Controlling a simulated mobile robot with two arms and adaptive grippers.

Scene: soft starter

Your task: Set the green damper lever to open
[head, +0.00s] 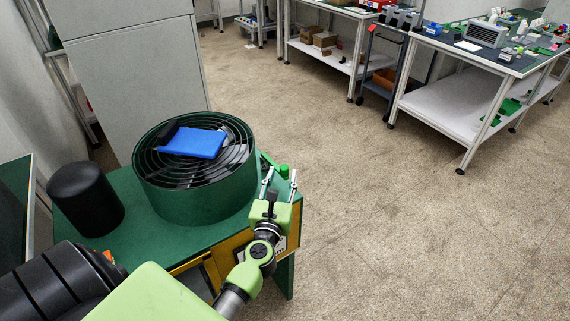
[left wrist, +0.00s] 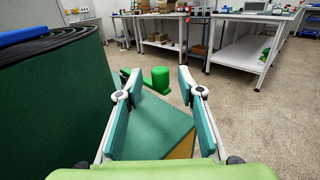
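The green damper lever (head: 283,171) is at the right side of the green round fan housing (head: 190,185), over the edge of the green bench. In the left wrist view the lever shows as a bright green upright knob (left wrist: 161,79) with a green piece beside it to the left. My left gripper (head: 280,178) is open and empty. Its fingers point at the lever, which appears between the fingertips in the wrist view (left wrist: 159,82), beyond them and apparently untouched. The lever's pivot and markings cannot be made out. My right gripper is not in view.
A blue object (head: 193,143) lies on the housing's black grille. A black cylinder (head: 86,198) stands on the green bench (head: 135,240) left of the housing. A grey cabinet (head: 135,75) stands behind. Open floor lies to the right, with cluttered worktables (head: 450,100) beyond.

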